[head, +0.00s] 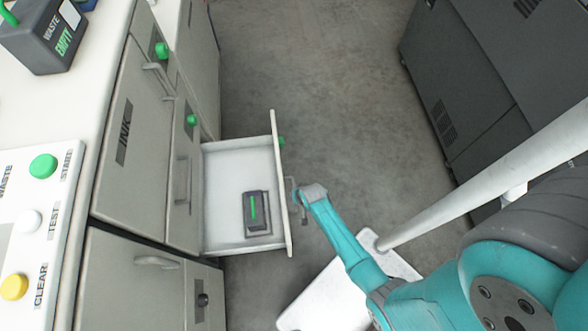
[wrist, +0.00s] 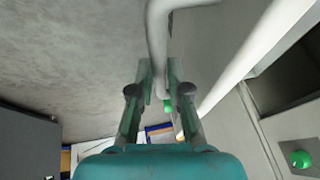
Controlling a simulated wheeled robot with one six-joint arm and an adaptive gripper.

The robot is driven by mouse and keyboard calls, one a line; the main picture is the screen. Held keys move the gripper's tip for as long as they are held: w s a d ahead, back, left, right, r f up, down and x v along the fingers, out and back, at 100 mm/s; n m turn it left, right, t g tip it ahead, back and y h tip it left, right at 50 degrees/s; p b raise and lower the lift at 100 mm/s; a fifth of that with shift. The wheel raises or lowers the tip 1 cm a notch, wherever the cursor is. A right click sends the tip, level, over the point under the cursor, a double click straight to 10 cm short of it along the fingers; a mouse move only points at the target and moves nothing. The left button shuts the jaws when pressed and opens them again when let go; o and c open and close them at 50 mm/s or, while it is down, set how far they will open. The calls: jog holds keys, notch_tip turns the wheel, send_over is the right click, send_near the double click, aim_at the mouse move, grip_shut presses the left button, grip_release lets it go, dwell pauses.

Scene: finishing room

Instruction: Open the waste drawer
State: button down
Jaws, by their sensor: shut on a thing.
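The drawer (head: 226,165) stands pulled out from the cabinet in the head view, with its white inside showing. Its front label faces away, so I cannot read which drawer it is. A dark box with a green stripe (head: 256,225) lies inside, toward the front. A grey handle (head: 291,190) is on the outer face of the drawer front. My gripper (head: 302,192) is shut on this handle. In the wrist view the fingers of my gripper (wrist: 160,78) close around the grey handle bar (wrist: 158,35). A green knob (head: 282,143) sits on the drawer front.
The cabinet (head: 126,150) on the left has closed fronts, one marked INK. A dark WASTE EMPTY container (head: 45,38) and a START, TEST, CLEAR button panel (head: 36,240) sit on the counter. A dark grey machine (head: 480,80) stands at right. The floor (head: 330,80) between is clear.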

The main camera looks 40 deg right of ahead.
jog(key=c, duration=1.1)
grip_release()
jog(key=shift+c, duration=0.2)
jog(key=v, duration=1.2)
